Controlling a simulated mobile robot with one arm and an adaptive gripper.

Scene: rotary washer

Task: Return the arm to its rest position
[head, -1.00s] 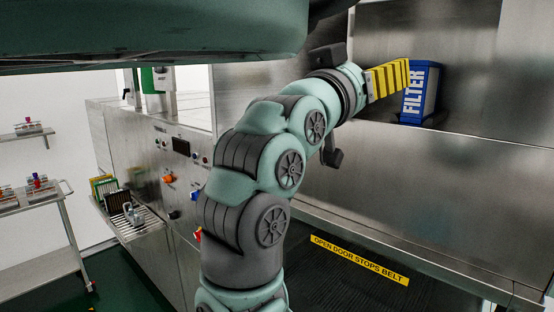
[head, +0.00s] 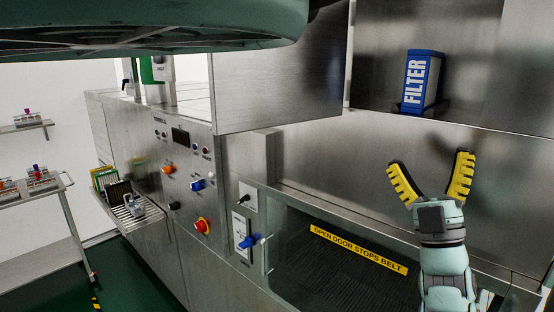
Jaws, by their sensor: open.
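My gripper (head: 432,183) is at the right of the head view, its two yellow ribbed fingers spread wide in a V and pointing up. Nothing is between the fingers. The arm below it (head: 444,265) is teal and grey and rises from the bottom edge, in front of the washer's steel front. The blue box marked FILTER (head: 421,82) stands upright in the open recess above, apart from the fingers.
The washer's control panel (head: 186,175) with knobs and a red button is left of centre. A window with a yellow label (head: 358,249) lies left of the arm. A wire rack (head: 132,207) juts out at left. A cart (head: 40,188) stands farther left.

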